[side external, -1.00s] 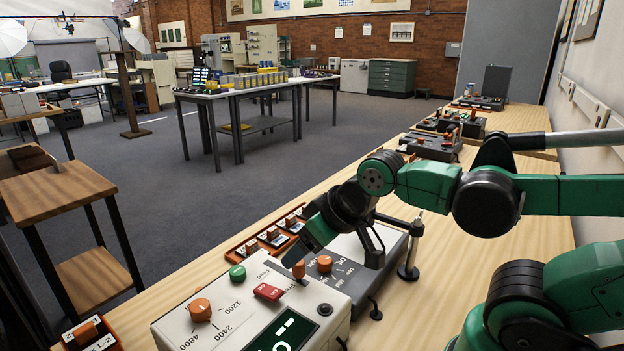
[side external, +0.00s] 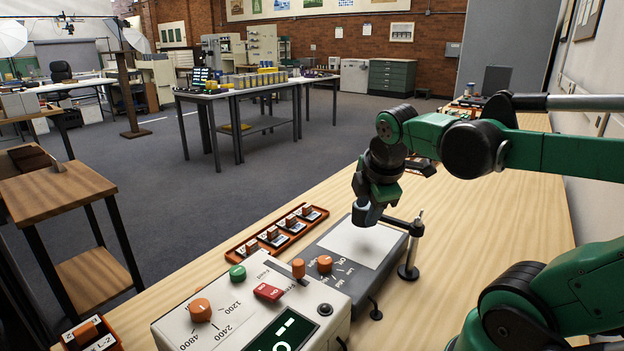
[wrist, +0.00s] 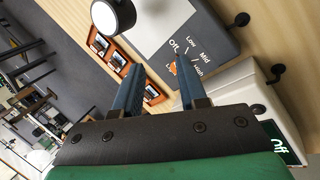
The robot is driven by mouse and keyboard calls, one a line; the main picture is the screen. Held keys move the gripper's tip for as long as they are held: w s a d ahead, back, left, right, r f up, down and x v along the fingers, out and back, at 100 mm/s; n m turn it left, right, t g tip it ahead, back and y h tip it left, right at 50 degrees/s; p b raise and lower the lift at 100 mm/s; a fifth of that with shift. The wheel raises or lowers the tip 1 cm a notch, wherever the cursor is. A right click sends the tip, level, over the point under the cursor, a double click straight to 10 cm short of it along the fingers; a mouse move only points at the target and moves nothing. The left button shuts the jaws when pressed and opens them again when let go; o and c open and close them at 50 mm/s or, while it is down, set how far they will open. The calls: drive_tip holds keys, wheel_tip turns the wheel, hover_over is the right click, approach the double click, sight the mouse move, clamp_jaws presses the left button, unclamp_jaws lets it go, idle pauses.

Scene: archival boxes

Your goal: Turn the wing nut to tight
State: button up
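I cannot make out a wing nut in either view. My gripper (side external: 368,212) is above the grey unit with a white plate (side external: 356,243), close to the arm of its small post (side external: 410,250). In the wrist view my gripper (wrist: 155,63) has two blue fingers spread apart with nothing between them. An orange knob (side external: 325,263) on the grey unit also shows in the wrist view (wrist: 172,68), beyond the fingertips, near the labels Off, Low, Mid and High. A round white-faced head with a black rim (wrist: 112,14) is at the wrist view's top.
A white control box (side external: 225,322) stands in front, with an orange dial (side external: 200,310), green button (side external: 237,272), red switch (side external: 267,292) and orange lever (side external: 298,268). An orange tray (side external: 237,254) of small pieces lies left of the grey unit. Bench right of the post is clear.

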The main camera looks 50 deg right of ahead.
sight(420, 213)
drive_tip(key=s+d+r+n+g, duration=0.2)
drive_tip(key=s+d+n+g, duration=0.2)
drive_tip(key=s+d+n, duration=0.25)
drive_tip(key=shift+n+h, duration=0.4)
drive_tip(key=shift+n, duration=0.15)
drive_tip(key=shift+w+d+x, duration=0.1)
drive_tip(key=shift+w+x, duration=0.1)
drive_tip(key=shift+x, duration=1.2)
drive_tip(key=shift+w+d+x, duration=0.15)
drive_tip(key=shift+w+x, duration=0.05)
drive_tip(key=shift+x, duration=1.25)
drive_tip(key=shift+r, duration=0.1)
clamp_jaws()
